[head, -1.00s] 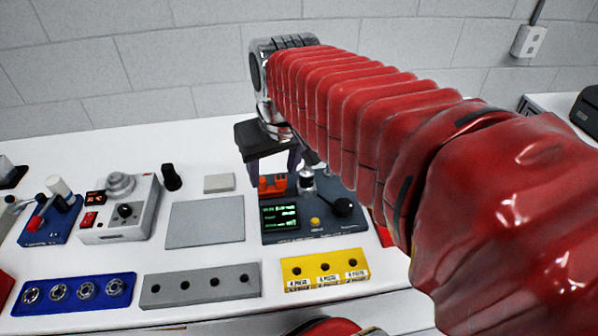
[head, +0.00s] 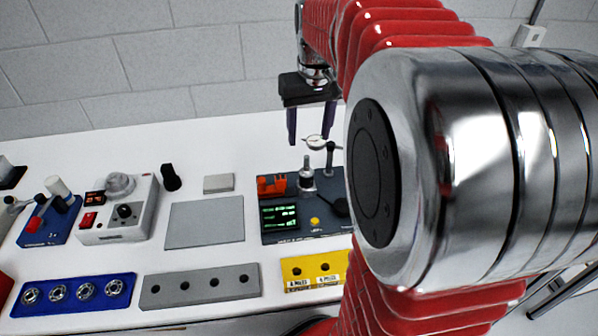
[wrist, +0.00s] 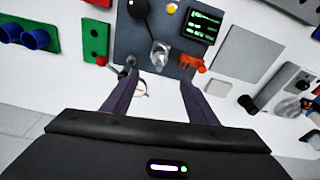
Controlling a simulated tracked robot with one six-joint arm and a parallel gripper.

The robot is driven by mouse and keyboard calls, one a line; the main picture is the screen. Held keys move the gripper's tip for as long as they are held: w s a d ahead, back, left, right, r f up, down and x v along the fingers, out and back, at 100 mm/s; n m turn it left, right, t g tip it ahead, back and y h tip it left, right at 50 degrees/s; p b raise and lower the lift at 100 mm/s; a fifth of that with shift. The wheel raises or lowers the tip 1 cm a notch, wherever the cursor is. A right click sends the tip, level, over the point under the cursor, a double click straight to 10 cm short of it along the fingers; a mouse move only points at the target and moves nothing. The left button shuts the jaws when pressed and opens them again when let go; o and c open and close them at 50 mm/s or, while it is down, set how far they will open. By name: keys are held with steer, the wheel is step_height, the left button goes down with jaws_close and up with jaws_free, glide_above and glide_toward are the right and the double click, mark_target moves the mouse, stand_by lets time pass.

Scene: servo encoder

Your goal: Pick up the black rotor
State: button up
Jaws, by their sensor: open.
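A small black stepped cylinder (head: 171,177) on the white table, right of the grey instrument box, looks like the black rotor, but I cannot be sure. It also shows in the wrist view (wrist: 247,104). My gripper (head: 313,138) is open with fingers pointing down, well to the right of that cylinder. It is above the back of the dark test station (head: 283,228), which carries a dial gauge (head: 315,142), a metal post (head: 306,178) and a black round knob (head: 337,206). In the wrist view, nothing is gripped between my fingers (wrist: 158,78).
A flat grey plate (head: 205,222) and a small pale block (head: 218,183) lie left of the station. In front are a blue tray of bearings (head: 72,308), a grey holed block (head: 200,304) and a yellow holed block (head: 313,285). My arm hides the right side.

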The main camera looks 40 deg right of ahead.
mark_target(307, 158)
steer(key=f, duration=0.4)
steer(key=w+f, duration=0.1)
steer(key=f, duration=0.2)
steer(key=shift+d+f, duration=0.1)
steer(key=shift+d, duration=0.05)
steer(key=shift+w+f, duration=0.1)
steer(key=shift+f, duration=0.5)
steer(key=shift+w+d+f, duration=0.1)
steer(key=shift+w+f, duration=0.1)
steer(key=shift+f, duration=0.65)
steer(key=shift+w+d+f, duration=0.1)
steer(key=shift+w+f, duration=0.05)
steer(key=shift+f, duration=0.75)
steer(key=shift+w+d+f, duration=0.1)
steer(key=shift+w+f, duration=0.1)
steer(key=shift+f, duration=0.65)
steer(key=shift+r, duration=0.1)
jaws_close()
